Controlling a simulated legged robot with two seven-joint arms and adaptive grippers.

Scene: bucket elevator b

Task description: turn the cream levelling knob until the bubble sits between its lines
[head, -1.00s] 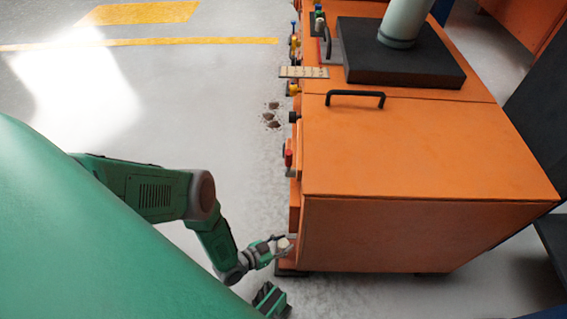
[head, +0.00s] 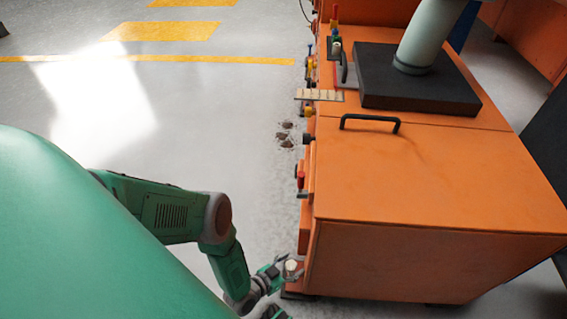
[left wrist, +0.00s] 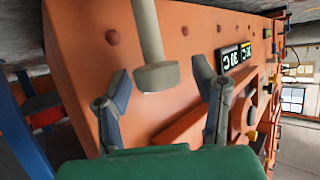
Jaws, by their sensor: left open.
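The cream levelling knob (head: 291,267) sits low on the near left corner of the orange machine in the head view. In the left wrist view the knob (left wrist: 157,77) is a pale round head on a thick stem. My left gripper (head: 277,271) is at the knob. In the left wrist view its open fingers (left wrist: 162,83) stand one on each side of the knob's head, with gaps visible on both sides. The bubble and its lines cannot be made out in either view.
The orange machine (head: 430,185) fills the right side, with a black handle (head: 370,120) on top and a red-topped control (head: 300,180) on its left side above the knob. Dark debris (head: 285,136) lies on the floor. The floor left of the machine is mostly open.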

